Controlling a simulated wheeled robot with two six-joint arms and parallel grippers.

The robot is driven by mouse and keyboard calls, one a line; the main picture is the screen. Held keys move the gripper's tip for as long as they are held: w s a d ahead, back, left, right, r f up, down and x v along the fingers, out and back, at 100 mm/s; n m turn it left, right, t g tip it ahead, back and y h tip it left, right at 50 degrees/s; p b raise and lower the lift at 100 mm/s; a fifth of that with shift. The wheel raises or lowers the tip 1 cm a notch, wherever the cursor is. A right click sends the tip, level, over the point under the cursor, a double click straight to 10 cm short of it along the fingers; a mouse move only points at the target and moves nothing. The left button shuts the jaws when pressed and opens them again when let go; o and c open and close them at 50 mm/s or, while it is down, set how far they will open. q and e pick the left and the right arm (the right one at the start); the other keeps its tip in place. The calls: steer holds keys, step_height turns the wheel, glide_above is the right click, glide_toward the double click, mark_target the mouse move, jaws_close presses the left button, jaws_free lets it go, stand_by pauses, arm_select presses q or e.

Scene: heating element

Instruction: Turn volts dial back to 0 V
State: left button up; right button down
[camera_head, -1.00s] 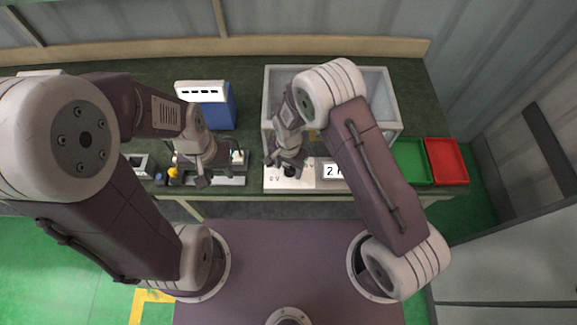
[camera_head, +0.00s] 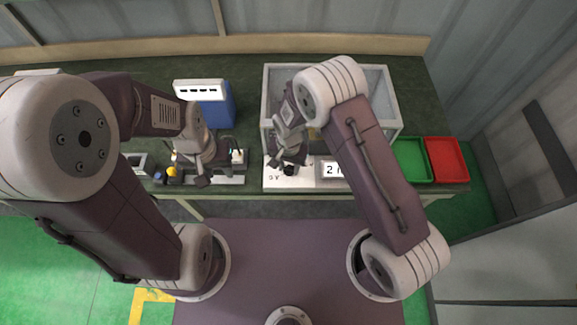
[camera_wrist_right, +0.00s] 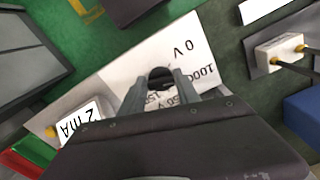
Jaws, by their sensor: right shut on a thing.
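The volts dial is a small black knob (camera_wrist_right: 161,77) on a white panel (camera_head: 277,184) at the front of the glass-walled box. In the right wrist view the panel carries the printed marks "0 V", "1000" and others partly hidden. My right gripper (camera_wrist_right: 158,88) is shut on the black knob, with one finger on each side of it. In the head view the right gripper (camera_head: 288,165) hides most of the knob. A display reading "2 mA" (camera_wrist_right: 79,127) sits beside the dial. My left gripper (camera_head: 203,178) hangs over the small devices at left; its finger opening is unclear.
A glass-walled box (camera_head: 384,88) stands behind the panel. A blue and white unit (camera_head: 217,112) stands at back left. A green tray (camera_head: 411,160) and a red tray (camera_head: 447,160) lie at right. A terminal block with yellow plugs (camera_wrist_right: 280,52) lies beside the panel.

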mark_target(291, 169)
steer(key=n, duration=0.4)
steer(key=shift+d+n+b, duration=0.1)
steer(key=shift+n+b, duration=0.2)
steer(key=n, duration=0.4)
steer(key=shift+w+d+r+n, duration=0.1)
steer(key=shift+n, duration=0.2)
steer(key=c, duration=1)
jaws_free()
steer(key=shift+o, duration=0.6)
steer(key=shift+b, duration=0.3)
steer(key=shift+r, duration=0.4)
step_height(291, 169, up, 8)
steer(key=b, duration=0.1)
steer(key=shift+r, duration=0.15)
steer(key=shift+d, duration=0.1)
